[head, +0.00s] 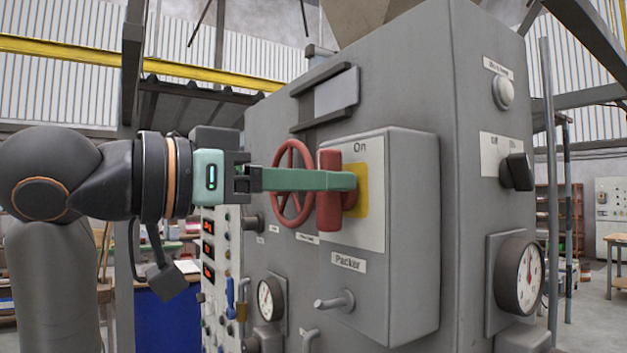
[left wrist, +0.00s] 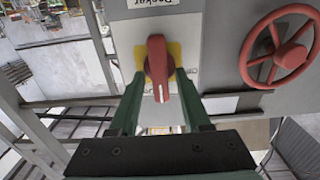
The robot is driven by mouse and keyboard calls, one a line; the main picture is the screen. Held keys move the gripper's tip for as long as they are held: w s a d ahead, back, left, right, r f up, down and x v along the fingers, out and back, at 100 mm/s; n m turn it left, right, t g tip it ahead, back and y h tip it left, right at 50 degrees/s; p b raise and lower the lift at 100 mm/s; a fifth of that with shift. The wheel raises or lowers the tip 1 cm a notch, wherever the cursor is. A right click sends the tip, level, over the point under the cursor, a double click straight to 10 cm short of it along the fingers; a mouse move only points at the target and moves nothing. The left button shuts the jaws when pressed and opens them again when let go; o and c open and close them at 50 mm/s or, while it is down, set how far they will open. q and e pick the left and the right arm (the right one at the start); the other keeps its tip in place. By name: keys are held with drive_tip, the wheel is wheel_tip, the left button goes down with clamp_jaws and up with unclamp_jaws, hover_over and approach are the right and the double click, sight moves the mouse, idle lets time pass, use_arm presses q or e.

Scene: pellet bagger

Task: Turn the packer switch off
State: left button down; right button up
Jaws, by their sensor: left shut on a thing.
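The packer switch (head: 328,190) is a red rotary handle on a yellow plate (head: 362,190), on the grey box labelled "Packer" (head: 348,262). In the head view the handle stands upright, below the word "On". My left gripper (head: 345,181) reaches in from the left with its green fingers at the handle. In the left wrist view the red handle (left wrist: 157,66) sits between the two fingers (left wrist: 158,95), which are shut on it. That view is turned over, with the "Packer" label at the top. My right gripper is not in view.
A red handwheel (head: 292,184) is on the cabinet close behind the fingers. A metal lever (head: 335,301) sticks out below the label. A panel with red displays (head: 208,248) is at lower left.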

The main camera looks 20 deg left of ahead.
use_arm(q)
drive_tip(key=shift+n, duration=0.3)
drive_tip(key=shift+w+a+f+n+b, duration=0.15)
drive_tip(key=shift+n+b, duration=0.35)
drive_tip(key=shift+n, duration=2.35)
drive_tip(key=shift+a+f+n+b, duration=0.15)
drive_tip(key=shift+n+b, duration=0.3)
drive_tip(key=shift+n, duration=2.45)
drive_tip(key=shift+w+f+n+b, duration=0.15)
drive_tip(key=shift+n+b, duration=0.35)
drive_tip(key=shift+n, duration=2.35)
drive_tip(key=c, duration=0.7)
unclamp_jaws()
drive_tip(key=shift+s+a, duration=0.1)
drive_tip(key=shift+s, duration=0.05)
